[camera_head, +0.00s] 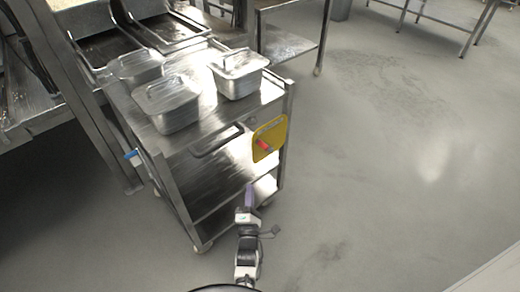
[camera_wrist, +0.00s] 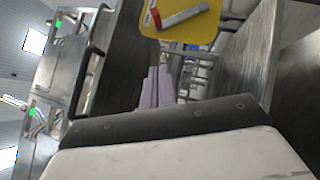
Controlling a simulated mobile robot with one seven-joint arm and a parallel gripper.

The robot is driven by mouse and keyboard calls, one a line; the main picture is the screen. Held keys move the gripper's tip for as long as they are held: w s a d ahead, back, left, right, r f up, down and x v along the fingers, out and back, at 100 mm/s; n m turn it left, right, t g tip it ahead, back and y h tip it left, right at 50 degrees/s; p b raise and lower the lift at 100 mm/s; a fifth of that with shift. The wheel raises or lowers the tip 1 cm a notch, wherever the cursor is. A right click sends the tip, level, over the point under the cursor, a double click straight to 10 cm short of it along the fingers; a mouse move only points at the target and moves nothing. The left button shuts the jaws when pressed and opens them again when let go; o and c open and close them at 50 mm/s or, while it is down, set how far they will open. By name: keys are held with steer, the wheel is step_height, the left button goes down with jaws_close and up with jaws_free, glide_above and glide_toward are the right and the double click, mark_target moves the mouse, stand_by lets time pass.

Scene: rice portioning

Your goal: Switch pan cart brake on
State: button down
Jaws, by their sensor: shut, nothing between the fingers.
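The pan cart (camera_head: 165,180) is a steel cart with a flat top and lower shelves. A yellow plate (camera_head: 270,133) is fixed at the right of its near end, with a red-ended lever (camera_head: 264,146) on it. In the wrist view, the yellow plate (camera_wrist: 200,30) is at the top, and the lever (camera_wrist: 184,16) shows a grey bar and a red part. My gripper (camera_head: 248,190) has purple fingers, also seen in the wrist view (camera_wrist: 155,85). It is shut and empty, and appears below the plate in both pictures, apart from the lever.
Lidded steel pans (camera_head: 170,105) stand on the cart top, with another pan (camera_head: 238,75) at the right. A blue-tipped part (camera_head: 131,155) sticks out left. Floor (camera_head: 390,180) to the right is clear.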

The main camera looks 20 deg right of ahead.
stand_by(0.4)
steer(key=p, duration=0.2)
glide_toward(258, 144)
steer(key=w+a, duration=0.1)
steer(key=w, duration=0.1)
steer(key=w+d, duration=0.1)
steer(key=d+r, duration=0.1)
steer(key=shift+w+d+r+p, duration=0.1)
steer(key=shift+w+d+p, duration=0.2)
steer(key=shift+w+p, duration=0.1)
steer(key=shift+w+d+r, duration=0.1)
steer(key=shift+w+d, duration=0.05)
steer(key=shift+d, duration=0.25)
steer(key=shift+r, duration=0.1)
